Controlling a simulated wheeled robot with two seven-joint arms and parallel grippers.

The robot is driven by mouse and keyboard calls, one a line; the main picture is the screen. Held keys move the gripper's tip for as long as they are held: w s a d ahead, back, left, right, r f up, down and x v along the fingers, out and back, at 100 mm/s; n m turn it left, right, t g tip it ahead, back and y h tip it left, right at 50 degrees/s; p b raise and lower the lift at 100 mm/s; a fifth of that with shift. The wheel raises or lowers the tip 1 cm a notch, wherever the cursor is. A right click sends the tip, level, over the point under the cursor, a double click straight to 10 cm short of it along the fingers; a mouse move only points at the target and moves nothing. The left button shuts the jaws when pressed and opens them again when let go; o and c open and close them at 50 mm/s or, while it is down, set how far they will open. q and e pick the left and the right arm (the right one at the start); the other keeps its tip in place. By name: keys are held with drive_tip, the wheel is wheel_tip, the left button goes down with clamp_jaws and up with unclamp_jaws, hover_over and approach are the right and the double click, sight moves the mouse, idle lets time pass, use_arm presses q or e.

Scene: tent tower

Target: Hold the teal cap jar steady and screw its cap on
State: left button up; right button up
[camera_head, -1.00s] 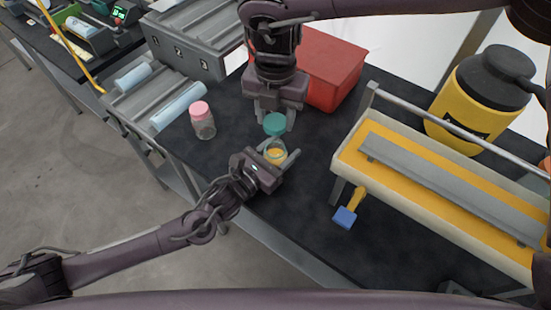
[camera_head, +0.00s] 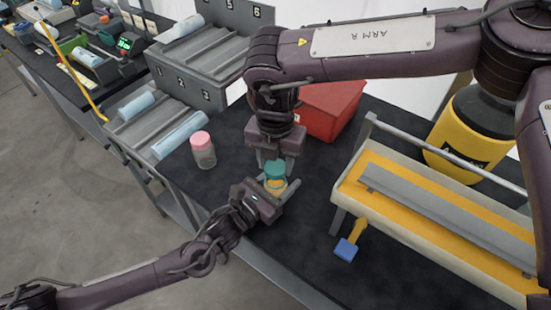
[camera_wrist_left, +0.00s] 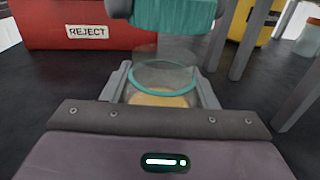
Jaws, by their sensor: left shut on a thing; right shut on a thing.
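The clear jar (camera_head: 275,186) with yellowish contents stands upright near the table's front edge. In the left wrist view the jar (camera_wrist_left: 160,98) shows a teal ring around its glass. My left gripper (camera_head: 278,190) is shut around the jar's body from the front. The teal cap (camera_head: 275,168) is right above the jar's mouth; it also shows at the top of the left wrist view (camera_wrist_left: 175,14). My right gripper (camera_head: 274,163) points down and is shut on the cap.
A pink-capped jar (camera_head: 202,150) stands to the left. A red REJECT bin (camera_head: 330,108) is behind. A cream and yellow fixture (camera_head: 440,215) with a rail fills the right, a blue-ended handle (camera_head: 346,248) at its front. Dark tabletop is free between pink-capped jar and gripper.

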sight(275, 188)
drive_tip(key=shift+f, duration=0.1)
drive_tip(key=shift+f, duration=0.8)
drive_tip(key=shift+f, duration=0.55)
